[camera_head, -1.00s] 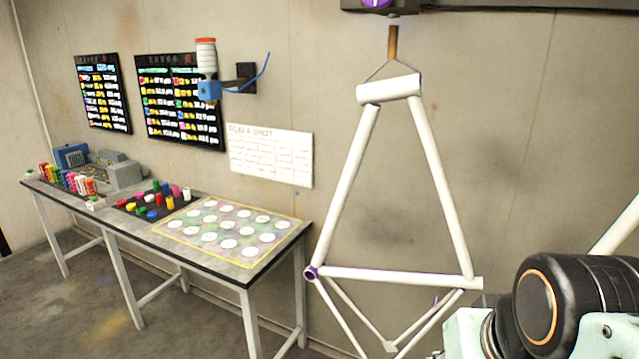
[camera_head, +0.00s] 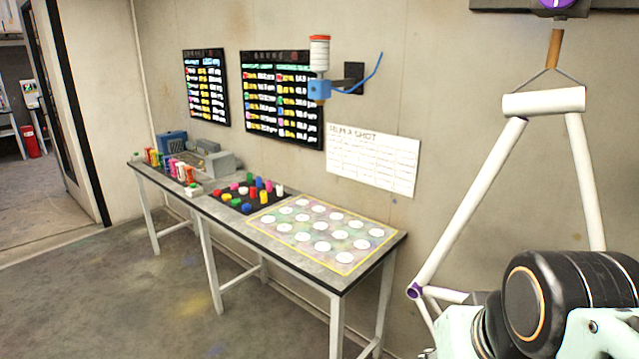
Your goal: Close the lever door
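A doorway opens at the far left, with a dark-edged door or frame (camera_head: 58,95) beside it. I cannot tell whether this is the lever door, and no lever handle is clear. Part of my arm, black and pale green, fills the lower right corner. My gripper is not in view.
A long grey table (camera_head: 318,268) with paint bottles and a dotted mat stands against the wall. A white bicycle frame (camera_head: 470,205) hangs at the right. A red bin (camera_head: 31,141) stands beyond the doorway. The floor (camera_head: 110,290) at left is clear.

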